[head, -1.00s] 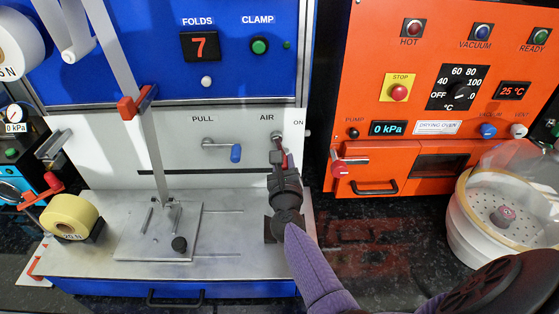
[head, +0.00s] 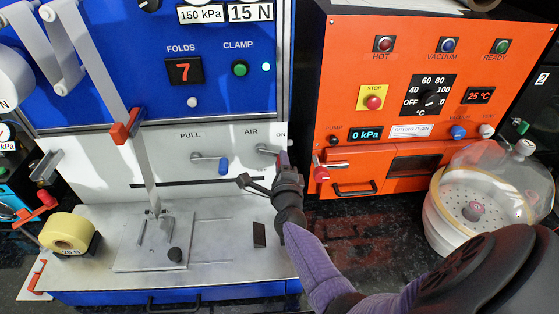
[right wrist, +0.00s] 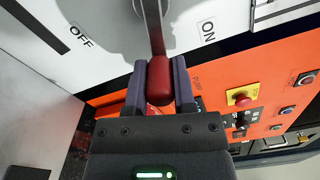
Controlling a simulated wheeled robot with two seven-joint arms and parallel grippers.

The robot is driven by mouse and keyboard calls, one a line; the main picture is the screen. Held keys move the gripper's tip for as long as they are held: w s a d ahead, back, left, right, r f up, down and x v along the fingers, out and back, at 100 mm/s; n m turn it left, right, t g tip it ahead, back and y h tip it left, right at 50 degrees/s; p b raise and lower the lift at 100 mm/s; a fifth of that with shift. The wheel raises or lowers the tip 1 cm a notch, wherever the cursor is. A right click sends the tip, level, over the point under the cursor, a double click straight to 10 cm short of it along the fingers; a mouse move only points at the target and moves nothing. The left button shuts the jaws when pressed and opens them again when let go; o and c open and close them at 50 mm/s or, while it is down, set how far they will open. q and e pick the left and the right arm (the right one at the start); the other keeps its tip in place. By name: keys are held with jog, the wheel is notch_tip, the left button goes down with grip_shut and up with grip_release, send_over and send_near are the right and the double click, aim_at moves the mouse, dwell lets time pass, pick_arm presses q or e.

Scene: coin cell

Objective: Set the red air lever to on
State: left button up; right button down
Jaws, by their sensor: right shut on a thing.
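The air lever (head: 266,150) sits on the white panel under the AIR label. There the metal stem (right wrist: 153,25) runs up between the OFF label on the left and the ON label (right wrist: 208,30) on the right. In the head view my right gripper (head: 284,160) mostly hides the handle. My left gripper is out of view.
The PULL lever with a blue handle (head: 223,165) is left of the air lever. The orange oven (head: 340,110) stands close on the right, with a red-handled lever (head: 321,172). A glass-domed vessel (head: 435,222) is at the far right. A small light (head: 266,67) beside CLAMP glows cyan.

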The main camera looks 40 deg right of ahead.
jog(key=shift+d+r+n+p, duration=0.1)
jog(key=shift+r+n+p, duration=0.35)
jog(key=shift+n, duration=0.4)
jog(key=shift+r+n+p, duration=0.3)
jog(key=shift+n+p, duration=0.2)
jog(key=shift+n, duration=0.35)
jog(key=shift+c, duration=2.2)
grip_release()
jog(key=p+v, duration=0.1)
jog(key=v, duration=0.9)
